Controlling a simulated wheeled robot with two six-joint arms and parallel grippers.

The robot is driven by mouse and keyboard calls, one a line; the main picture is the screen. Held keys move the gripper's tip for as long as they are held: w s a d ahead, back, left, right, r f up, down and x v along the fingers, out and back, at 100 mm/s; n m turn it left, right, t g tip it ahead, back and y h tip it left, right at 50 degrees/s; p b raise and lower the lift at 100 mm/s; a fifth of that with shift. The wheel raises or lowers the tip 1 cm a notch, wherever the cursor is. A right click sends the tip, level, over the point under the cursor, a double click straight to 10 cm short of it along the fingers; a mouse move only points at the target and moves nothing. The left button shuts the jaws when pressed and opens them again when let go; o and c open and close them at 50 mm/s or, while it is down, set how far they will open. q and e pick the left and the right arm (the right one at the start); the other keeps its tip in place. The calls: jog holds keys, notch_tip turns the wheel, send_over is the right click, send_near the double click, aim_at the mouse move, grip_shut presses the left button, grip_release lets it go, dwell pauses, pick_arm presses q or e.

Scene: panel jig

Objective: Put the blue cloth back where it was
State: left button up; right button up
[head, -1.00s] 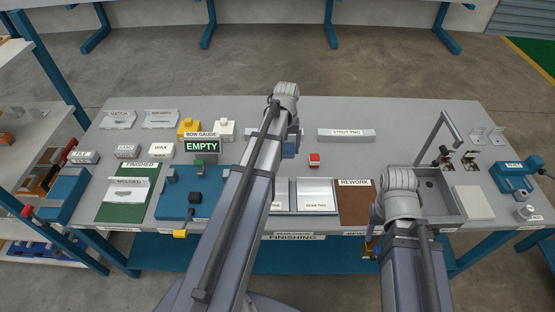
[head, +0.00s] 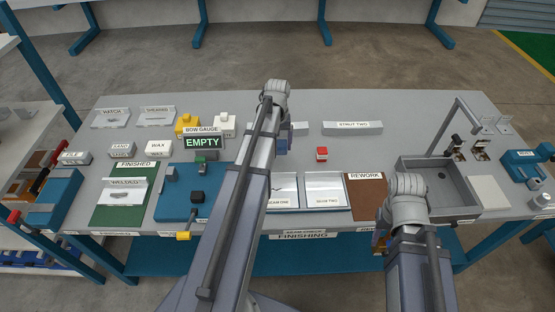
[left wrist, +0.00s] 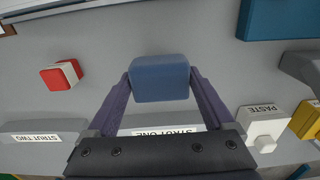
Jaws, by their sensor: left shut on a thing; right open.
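The blue cloth (left wrist: 160,78) looks like a small folded blue block. My left gripper (left wrist: 160,88) has its two fingers closed on its sides. In the head view the cloth (head: 281,147) shows just right of my left forearm, over the back middle of the bench, and the arm hides part of it and the gripper. In the left wrist view the STRUT ONE block (left wrist: 166,131) lies beyond it, partly covered by my gripper. My right gripper (head: 380,242) is open at the front edge, low beside the REWORK mat, mostly hidden by its own arm.
A red and white block (head: 321,154) sits right of the cloth. The STRUT TWO block (head: 352,128) lies behind it. The white PASTE tub (head: 226,125) and a yellow tub (head: 188,124) stand to the left, near the BOW GAUGE display (head: 202,142). A sink (head: 462,203) is at right.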

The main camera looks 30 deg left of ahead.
aim_at(278, 144)
pick_arm(q)
jog(key=shift+f, duration=0.45)
pick_arm(e)
jog(key=shift+f, duration=0.5)
pick_arm(q)
notch_tip(278, 144, down, 4)
jog(key=b, duration=0.3)
jog(key=shift+r+b, duration=0.25)
jog(key=shift+b, duration=0.05)
pick_arm(e)
notch_tip(278, 144, down, 3)
jog(key=shift+f, duration=0.2)
pick_arm(q)
jog(key=shift+f, duration=0.2)
jog(key=o, duration=0.9)
pick_arm(e)
jog(key=shift+f, duration=0.15)
pick_arm(q)
jog(key=shift+r, duration=0.15)
notch_tip(278, 144, up, 12)
jog(key=p, duration=1.2)
jog(key=shift+r, duration=0.15)
pick_arm(e)
notch_tip(278, 144, up, 12)
